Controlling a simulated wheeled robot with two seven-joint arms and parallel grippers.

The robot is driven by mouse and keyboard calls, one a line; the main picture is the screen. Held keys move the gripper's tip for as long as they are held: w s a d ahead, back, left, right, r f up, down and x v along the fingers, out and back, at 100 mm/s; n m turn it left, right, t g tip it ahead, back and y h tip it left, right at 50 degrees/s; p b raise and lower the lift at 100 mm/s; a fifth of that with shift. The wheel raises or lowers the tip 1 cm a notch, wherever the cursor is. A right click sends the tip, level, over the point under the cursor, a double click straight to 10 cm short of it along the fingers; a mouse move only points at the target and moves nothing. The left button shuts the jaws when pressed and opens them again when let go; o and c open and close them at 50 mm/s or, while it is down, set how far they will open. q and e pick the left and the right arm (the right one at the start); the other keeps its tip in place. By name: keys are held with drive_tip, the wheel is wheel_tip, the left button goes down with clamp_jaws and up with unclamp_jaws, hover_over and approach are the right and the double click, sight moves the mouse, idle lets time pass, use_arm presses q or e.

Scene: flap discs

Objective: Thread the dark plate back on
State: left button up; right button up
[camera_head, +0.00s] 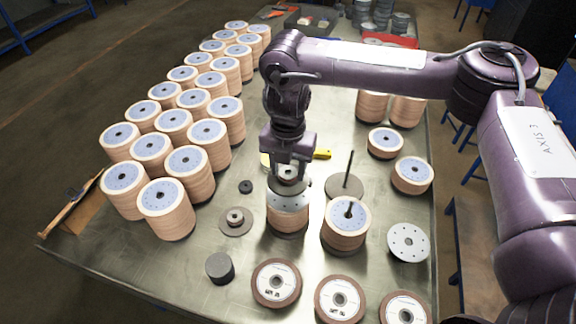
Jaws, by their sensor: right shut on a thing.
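My right gripper (289,166) points down over a stack of tan discs (288,218) near the middle of the table. It is shut on a dark round plate (287,185), partly hidden by the fingers. A grey plate with small holes (288,203) shows just under it, on top of the stack. I cannot tell whether the dark plate touches it or whether a rod passes through it. A dark flanged plate with a raised hub (235,221) lies on the table to the left. My left gripper is not in view.
Right of the stack stand another disc stack with a rod (346,229) and a dark base with an upright rod (344,188). A light perforated plate (408,242) lies further right. Rows of disc stacks (166,210) fill the left. Labelled discs (276,283) line the front.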

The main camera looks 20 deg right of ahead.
drive_tip(key=shift+f+b, duration=0.7)
drive_tip(key=shift+f, duration=0.6)
drive_tip(key=shift+f+b, duration=0.75)
drive_tip(key=shift+f, duration=0.55)
drive_tip(key=o, duration=1.4)
drive_tip(key=shift+c, duration=0.2)
drive_tip(key=shift+r, duration=3.95)
